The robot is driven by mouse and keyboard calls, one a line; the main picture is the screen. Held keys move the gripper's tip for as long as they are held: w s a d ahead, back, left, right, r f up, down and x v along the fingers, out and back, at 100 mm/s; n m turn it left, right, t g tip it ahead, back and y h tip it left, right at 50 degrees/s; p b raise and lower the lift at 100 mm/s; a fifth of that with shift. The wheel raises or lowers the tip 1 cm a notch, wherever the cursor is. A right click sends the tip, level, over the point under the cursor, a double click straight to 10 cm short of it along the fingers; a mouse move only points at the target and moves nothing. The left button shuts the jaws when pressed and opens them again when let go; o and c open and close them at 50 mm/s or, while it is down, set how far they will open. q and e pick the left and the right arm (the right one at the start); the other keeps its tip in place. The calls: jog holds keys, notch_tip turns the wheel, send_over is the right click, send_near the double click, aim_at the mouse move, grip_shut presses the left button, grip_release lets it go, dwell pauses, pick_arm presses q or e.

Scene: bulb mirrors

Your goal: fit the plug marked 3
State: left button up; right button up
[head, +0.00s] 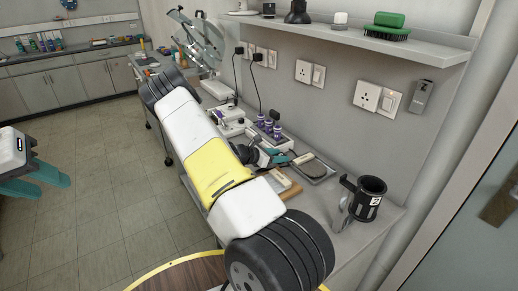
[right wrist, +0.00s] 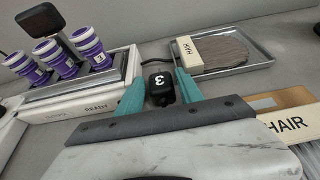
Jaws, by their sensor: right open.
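The black plug marked 3 (right wrist: 162,84) lies on the bench in the right wrist view, its mark turned over. My right gripper (right wrist: 160,92) is open, with one teal finger on each side of the plug. I cannot tell whether the fingers touch it. In the head view my right gripper (head: 278,158) is low over the bench, and the plug is hard to make out there. Wall sockets (head: 303,71) and (head: 367,97) have empty faces; two black plugs (head: 257,57) sit in sockets further left. My left gripper (head: 42,181) is open and empty, far left above the floor.
A white unit reading READY (right wrist: 95,100) holds purple-banded bottles (right wrist: 90,50), one marked 3. A metal tray (right wrist: 250,62) holds a HAIR-labelled brush (right wrist: 205,48); another HAIR label (right wrist: 287,125) is nearer. A black cup (head: 368,200) stands at the bench end. A shelf (head: 350,38) overhangs the sockets.

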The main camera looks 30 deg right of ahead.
grip_shut()
jog(key=shift+r, duration=0.1)
notch_tip(320, 180, up, 10)
dwell(0.4)
jog(key=c, duration=0.5)
grip_release()
grip_shut()
